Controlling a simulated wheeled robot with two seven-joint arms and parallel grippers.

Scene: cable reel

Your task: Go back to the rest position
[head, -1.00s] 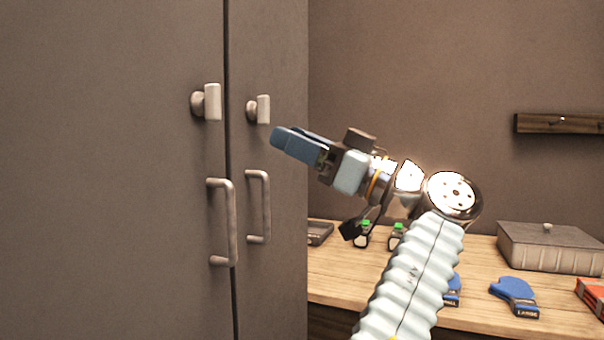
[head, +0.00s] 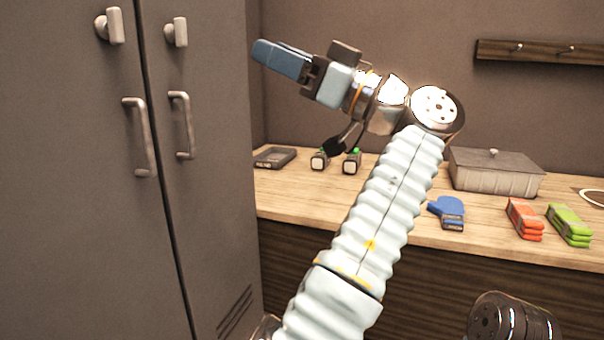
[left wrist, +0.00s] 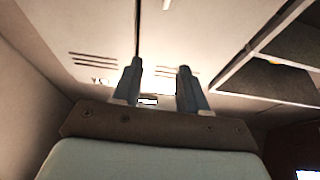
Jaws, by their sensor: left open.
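My left gripper (head: 281,60) is raised in the head view, pointing left in front of the wall and to the right of the grey cabinet's handles. In the left wrist view its two blue-grey fingers (left wrist: 160,85) stand apart with nothing between them. The gripper is open and empty. My left arm reaches up from the bottom of the head view. A dark rounded part of my own body shows at the bottom right. My right gripper is not in view.
A tall grey two-door cabinet (head: 70,200) stands shut at left. A hook rail (head: 540,52) is on the wall.

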